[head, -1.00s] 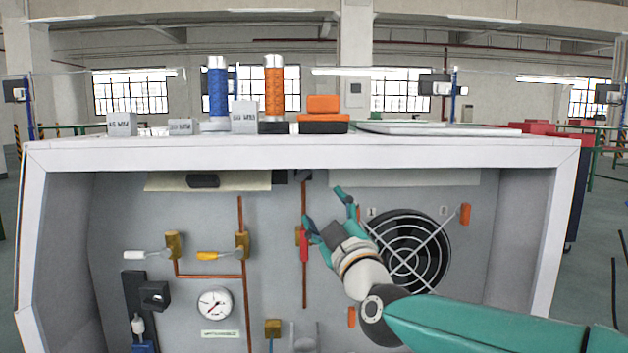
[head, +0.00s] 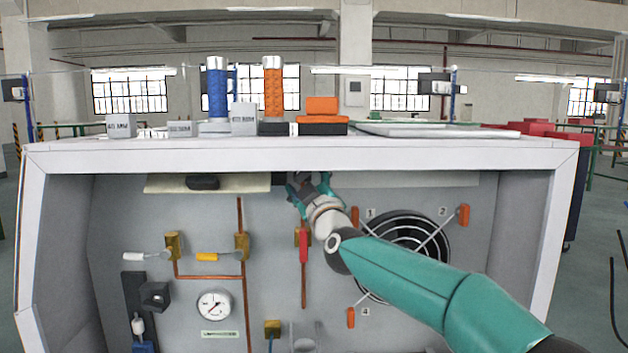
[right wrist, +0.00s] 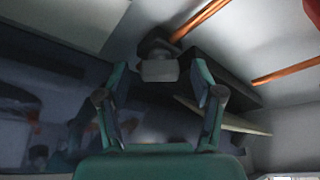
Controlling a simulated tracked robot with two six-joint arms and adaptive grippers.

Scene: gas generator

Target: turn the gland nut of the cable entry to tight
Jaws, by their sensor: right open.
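In the right wrist view, a dark grey fitting that looks like the gland nut (right wrist: 158,68) sits ahead, between and just beyond my fingertips. A copper-coloured line runs away behind it. In the head view my right gripper (head: 310,180) is raised under the cabinet's top edge, at the upper end of the copper line with the red-handled valve, and it hides the nut there. My right gripper is open in the wrist view (right wrist: 158,85), with one finger on each side and nothing held. I cannot tell whether either finger touches the nut. My left gripper is not in view.
The cabinet's top rim (head: 300,150) is close above the gripper. Below hangs a red valve handle (head: 303,248). A fan grille (head: 405,235) with orange clips is to the right, partly behind my arm. Yellow (head: 215,255) and white (head: 140,255) valve handles and a gauge (head: 214,305) are left.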

